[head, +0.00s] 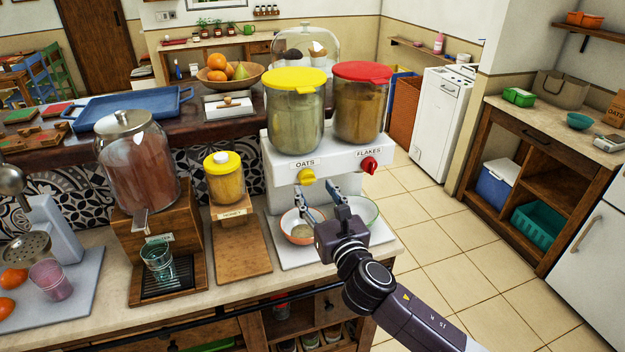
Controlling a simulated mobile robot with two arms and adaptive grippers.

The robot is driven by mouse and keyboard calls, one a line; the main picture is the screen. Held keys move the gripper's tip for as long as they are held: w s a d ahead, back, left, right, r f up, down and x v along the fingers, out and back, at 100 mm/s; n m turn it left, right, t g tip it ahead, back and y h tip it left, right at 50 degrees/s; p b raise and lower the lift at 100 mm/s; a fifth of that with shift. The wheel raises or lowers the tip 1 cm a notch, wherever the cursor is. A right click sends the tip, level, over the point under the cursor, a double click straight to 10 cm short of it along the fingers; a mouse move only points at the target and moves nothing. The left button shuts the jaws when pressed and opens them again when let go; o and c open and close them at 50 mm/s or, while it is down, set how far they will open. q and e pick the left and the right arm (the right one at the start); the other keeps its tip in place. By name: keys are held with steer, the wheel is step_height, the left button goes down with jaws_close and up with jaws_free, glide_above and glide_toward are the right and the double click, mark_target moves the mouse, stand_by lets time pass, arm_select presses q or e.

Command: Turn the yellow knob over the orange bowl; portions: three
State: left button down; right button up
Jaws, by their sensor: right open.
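The yellow knob (306,177) is on the front of the white dispenser (280,184), under the label OATS. Above it stands a clear jar with a yellow lid (295,115) and pale contents. The orange bowl (291,222) stands below the knob on a white base, partly hidden by my gripper. Something pale brown shows in it, the amount unclear. My right gripper (317,189) is open and empty, its fingertips just below and to the right of the yellow knob. I cannot tell whether they touch it. My left gripper is out of view.
A red knob (369,165) under FLAKES is at the right, with a green-rimmed bowl (371,211) below, partly hidden by my gripper. A honey jar (224,178) on a wooden stand and a large glass drink dispenser (137,165) stand to the left. Open floor lies right.

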mark_target(311, 182)
steer(key=shift+x, duration=2.3)
steer(key=c, duration=1.1)
steer(key=shift+f+m+p, duration=0.1)
steer(key=shift+m+p, duration=0.2)
steer(key=m, duration=0.3)
steer(key=shift+d+m, duration=0.1)
steer(key=shift+m, duration=0.3)
steer(key=m, duration=0.4)
steer(key=shift+m, duration=0.3)
steer(key=m, duration=0.4)
steer(key=shift+d+f, duration=0.1)
steer(key=shift+f, duration=0.05)
steer(key=m, duration=0.4)
steer(key=shift+m, duration=0.3)
